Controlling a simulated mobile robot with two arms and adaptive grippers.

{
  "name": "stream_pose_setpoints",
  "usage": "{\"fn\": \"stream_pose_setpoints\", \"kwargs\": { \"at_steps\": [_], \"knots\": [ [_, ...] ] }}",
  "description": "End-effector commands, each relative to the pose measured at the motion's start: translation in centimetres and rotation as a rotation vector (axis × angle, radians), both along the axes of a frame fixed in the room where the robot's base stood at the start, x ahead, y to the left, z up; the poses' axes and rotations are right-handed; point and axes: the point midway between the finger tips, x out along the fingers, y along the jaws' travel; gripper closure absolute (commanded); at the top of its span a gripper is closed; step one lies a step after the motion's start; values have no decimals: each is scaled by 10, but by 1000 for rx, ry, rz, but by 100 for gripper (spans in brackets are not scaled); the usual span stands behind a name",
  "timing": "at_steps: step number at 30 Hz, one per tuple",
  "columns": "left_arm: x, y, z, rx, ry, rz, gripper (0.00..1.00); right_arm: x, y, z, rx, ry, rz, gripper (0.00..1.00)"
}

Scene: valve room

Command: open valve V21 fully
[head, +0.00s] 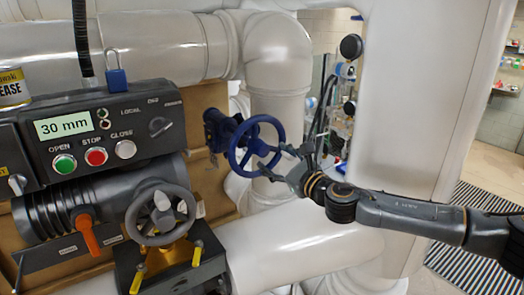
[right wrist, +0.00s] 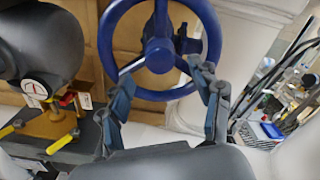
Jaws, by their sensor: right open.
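A blue handwheel (head: 233,152) on a blue valve body stands out from the brown backing panel near the middle of the head view. It fills the top of the right wrist view, with its hub (right wrist: 158,54) near the centre. No readable V21 tag shows. My right gripper (head: 277,162) comes in from the right, at the lower right of the wheel. In the right wrist view, its two fingers (right wrist: 163,84) are spread apart with nothing held between them. The tips appear close to the lower rim; I cannot tell whether they touch. My left gripper is out of view.
A grey handwheel (head: 140,220) sits lower left, beside an orange lever (head: 87,236). Above is a dark control box (head: 100,130) with a "30 mm" display and a blue padlock (head: 116,80). White pipes surround the blue wheel; one large pipe (head: 290,250) runs below my right arm.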

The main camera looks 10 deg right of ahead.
Motion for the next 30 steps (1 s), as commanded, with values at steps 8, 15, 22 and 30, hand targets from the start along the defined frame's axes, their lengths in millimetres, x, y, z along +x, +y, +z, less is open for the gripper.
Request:
{"fn": "stream_pose_setpoints", "kwargs": {
  "at_steps": [8,15,22,30],
  "knots": [
    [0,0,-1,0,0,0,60,0,1,-2,488,180,1,36],
    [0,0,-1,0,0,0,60,0,0,-3,792,291,0,36],
    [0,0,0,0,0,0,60,0,0,-1,1160,422,0,36],
    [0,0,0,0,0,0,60,0,1,-2,1574,573,0,36]
  ]
}}
